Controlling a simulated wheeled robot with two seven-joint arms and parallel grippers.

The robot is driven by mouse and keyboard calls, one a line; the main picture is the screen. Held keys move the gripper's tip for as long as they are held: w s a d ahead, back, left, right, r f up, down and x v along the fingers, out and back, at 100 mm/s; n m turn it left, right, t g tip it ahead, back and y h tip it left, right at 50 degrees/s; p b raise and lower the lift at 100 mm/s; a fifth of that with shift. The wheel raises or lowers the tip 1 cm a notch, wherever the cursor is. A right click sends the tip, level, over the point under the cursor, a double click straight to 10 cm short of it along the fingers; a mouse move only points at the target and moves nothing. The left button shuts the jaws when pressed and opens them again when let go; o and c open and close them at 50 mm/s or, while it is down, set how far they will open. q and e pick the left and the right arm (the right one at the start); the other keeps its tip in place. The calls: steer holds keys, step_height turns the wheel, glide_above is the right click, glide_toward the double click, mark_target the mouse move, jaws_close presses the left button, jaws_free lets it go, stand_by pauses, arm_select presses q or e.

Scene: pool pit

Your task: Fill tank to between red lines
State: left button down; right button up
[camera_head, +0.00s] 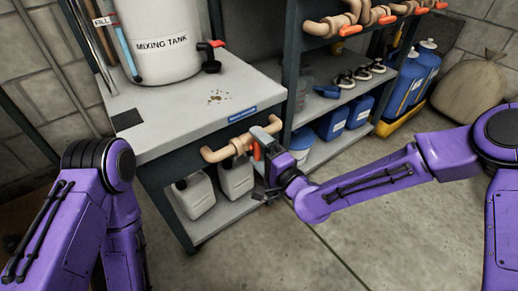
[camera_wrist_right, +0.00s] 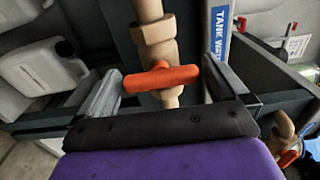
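The white mixing tank (camera_head: 165,48) stands on a grey bench. A clear tube with blue in it (camera_head: 130,45) runs up its left side, near a "FILL" label (camera_head: 102,21); I cannot make out the red lines or level clearly. A tan pipe (camera_head: 228,149) with an orange valve handle (camera_head: 257,151) runs along the bench's front edge. My right gripper (camera_head: 265,137) is at this valve. In the right wrist view, its open fingers (camera_wrist_right: 162,70) stand either side of the orange handle (camera_wrist_right: 160,77), which lies crosswise between them; contact is unclear. My left gripper is out of view.
White jugs (camera_head: 236,177) stand on the shelf below the bench. A shelf unit at right holds more tan pipes with orange handles (camera_head: 350,30) and blue containers (camera_head: 333,121). A sack (camera_head: 470,90) sits at the back right. The floor in front (camera_head: 330,235) is clear.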

steer(key=p+v, duration=0.2)
steer(key=v, duration=0.8)
steer(key=shift+s+d, duration=0.15)
steer(key=shift+s, duration=0.05)
